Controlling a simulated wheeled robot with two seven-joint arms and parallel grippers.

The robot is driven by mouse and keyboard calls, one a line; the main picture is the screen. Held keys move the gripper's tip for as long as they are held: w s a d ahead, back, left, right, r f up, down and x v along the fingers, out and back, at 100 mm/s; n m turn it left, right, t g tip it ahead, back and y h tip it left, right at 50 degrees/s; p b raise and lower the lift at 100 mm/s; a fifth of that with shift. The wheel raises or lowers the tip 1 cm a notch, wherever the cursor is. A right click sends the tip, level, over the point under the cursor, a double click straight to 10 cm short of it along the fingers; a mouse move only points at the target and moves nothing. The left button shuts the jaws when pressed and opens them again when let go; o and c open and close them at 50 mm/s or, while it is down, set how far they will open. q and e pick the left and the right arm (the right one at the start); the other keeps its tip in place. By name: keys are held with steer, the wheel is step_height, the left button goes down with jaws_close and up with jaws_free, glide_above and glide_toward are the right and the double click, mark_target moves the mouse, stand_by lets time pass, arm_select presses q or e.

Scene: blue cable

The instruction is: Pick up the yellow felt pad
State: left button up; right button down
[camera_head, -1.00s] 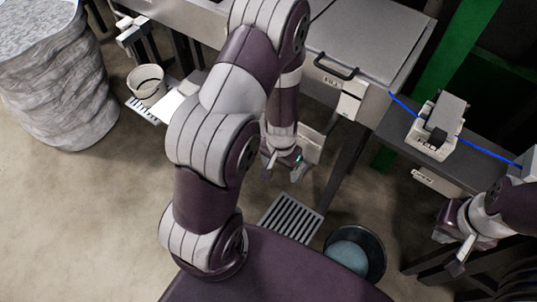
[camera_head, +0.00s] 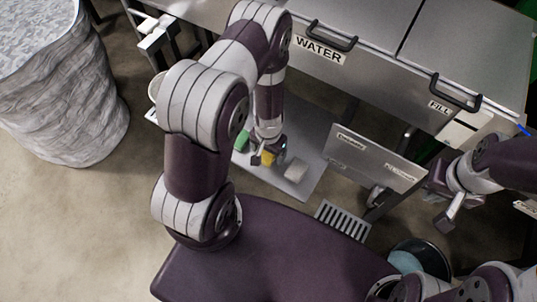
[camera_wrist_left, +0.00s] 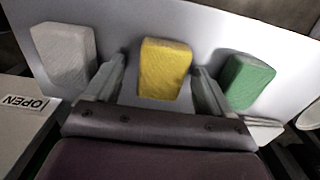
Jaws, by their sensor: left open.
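The yellow felt pad (camera_head: 267,157) sits on a light grey tray (camera_head: 318,150) beneath my left gripper (camera_head: 267,153), partly hidden by it in the head view. In the left wrist view the yellow pad (camera_wrist_left: 165,69) appears between the two spread fingers of my left gripper (camera_wrist_left: 160,88). The gripper is open; I cannot tell whether either finger touches the pad. A green pad (camera_wrist_left: 248,80) and a whitish pad (camera_wrist_left: 65,52) stand on either side, outside the fingers. My right gripper (camera_head: 446,208) is at the right of the head view; its jaw state is unclear.
A labelled upright panel (camera_head: 374,163) stands right of the tray. Metal cabinets marked WATER (camera_head: 319,49) and FILL (camera_head: 440,104) stand behind. A wrapped grey cylinder (camera_head: 65,95) is at left. A dark bucket (camera_head: 420,258) and a floor grate (camera_head: 343,219) are in front.

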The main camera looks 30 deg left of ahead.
arm_select(q)
steer(key=shift+a, duration=0.15)
steer(key=c, duration=1.1)
steer(key=shift+r, duration=0.1)
